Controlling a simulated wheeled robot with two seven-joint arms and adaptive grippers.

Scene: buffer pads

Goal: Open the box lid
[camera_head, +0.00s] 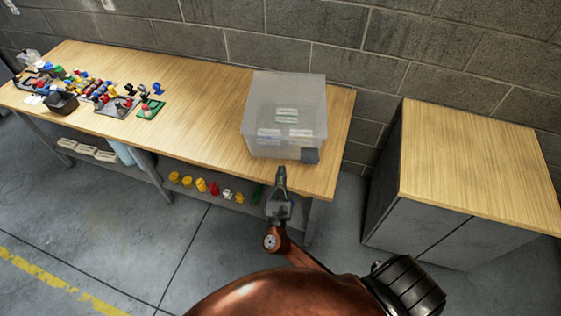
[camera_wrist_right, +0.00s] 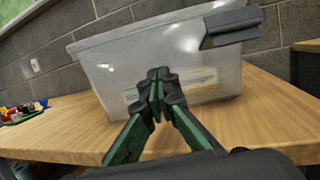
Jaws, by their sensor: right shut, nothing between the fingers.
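A translucent plastic box (camera_head: 286,95) stands on the right part of the wooden table, near its right end, with pale items dimly visible inside. Its lid looks closed in the head view. A dark grey latch or clip (camera_head: 310,156) sits at the box's front right corner; it also shows in the right wrist view (camera_wrist_right: 232,27) at the box's upper right edge. My right gripper (camera_head: 280,171) is just in front of the box near the table's front edge; in the right wrist view (camera_wrist_right: 158,78) its fingers are shut and empty, before the front wall. Contact cannot be told. My left gripper is not in view.
The wooden table (camera_head: 210,90) runs left, clear in its middle. Several coloured parts and small trays (camera_head: 118,105) stand at its left. Yellow and red parts (camera_head: 201,185) lie on the shelf below. A wooden-topped cabinet (camera_head: 470,155) stands right, across a gap. A block wall is behind.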

